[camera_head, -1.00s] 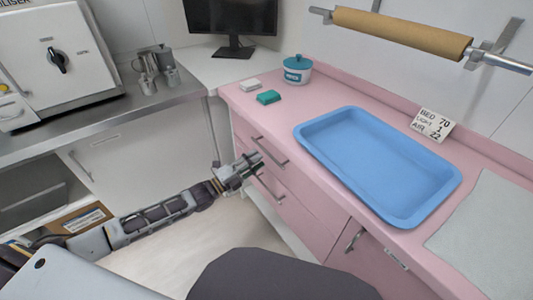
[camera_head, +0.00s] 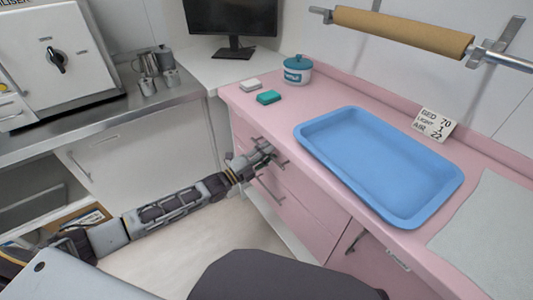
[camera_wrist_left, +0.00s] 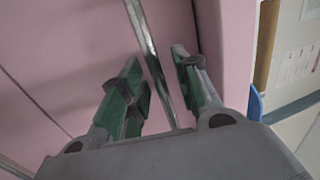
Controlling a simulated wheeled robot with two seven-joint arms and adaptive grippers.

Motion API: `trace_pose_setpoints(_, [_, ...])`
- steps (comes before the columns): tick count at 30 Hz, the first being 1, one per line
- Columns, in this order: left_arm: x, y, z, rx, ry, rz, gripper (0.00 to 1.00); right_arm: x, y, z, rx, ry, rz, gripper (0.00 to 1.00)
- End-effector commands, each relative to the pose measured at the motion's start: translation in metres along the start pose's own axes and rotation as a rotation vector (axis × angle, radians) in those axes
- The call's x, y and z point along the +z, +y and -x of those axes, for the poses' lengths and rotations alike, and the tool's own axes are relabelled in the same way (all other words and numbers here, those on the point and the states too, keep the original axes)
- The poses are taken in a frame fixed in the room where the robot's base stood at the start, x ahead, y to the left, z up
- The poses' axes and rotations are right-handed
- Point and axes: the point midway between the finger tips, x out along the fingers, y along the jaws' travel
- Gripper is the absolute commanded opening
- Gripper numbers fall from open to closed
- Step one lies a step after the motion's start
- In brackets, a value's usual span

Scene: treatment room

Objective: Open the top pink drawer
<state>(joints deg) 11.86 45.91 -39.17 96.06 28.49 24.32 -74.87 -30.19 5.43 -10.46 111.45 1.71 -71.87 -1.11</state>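The top pink drawer (camera_head: 302,176) is in the pink cabinet below the counter, and its front looks flush with the cabinet. Its metal bar handle (camera_head: 283,162) is partly hidden by my left gripper (camera_head: 265,149). In the left wrist view the handle (camera_wrist_left: 147,38) runs between the two green-padded fingers of the left gripper (camera_wrist_left: 160,85). The fingers are open, with a visible gap to the bar on each side. My right gripper is not in view.
A lower drawer handle (camera_head: 270,190) sits just below the gripper. On the pink counter (camera_head: 290,110) stand a blue tray (camera_head: 312,130), a teal-lidded pot (camera_head: 297,72) and two small blocks. A steel worktop (camera_head: 110,115) is at left.

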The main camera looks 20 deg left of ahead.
Motion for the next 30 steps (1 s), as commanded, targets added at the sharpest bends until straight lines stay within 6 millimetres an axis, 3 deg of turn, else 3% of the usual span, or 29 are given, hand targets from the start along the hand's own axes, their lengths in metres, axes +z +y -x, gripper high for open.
trace_pose_setpoints(5, [0.0,0.0,0.0,0.0,0.0,0.0,0.32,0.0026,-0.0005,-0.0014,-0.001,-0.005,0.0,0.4])
trace_pose_setpoints(13, [0.0,-0.0001,0.0001,0.0,0.0,0.0,0.0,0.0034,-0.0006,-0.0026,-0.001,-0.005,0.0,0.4])
trace_pose_setpoints(30, [0.0,-0.0002,0.0022,0.001,0.0,0.0,0.0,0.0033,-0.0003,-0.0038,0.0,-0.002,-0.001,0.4])
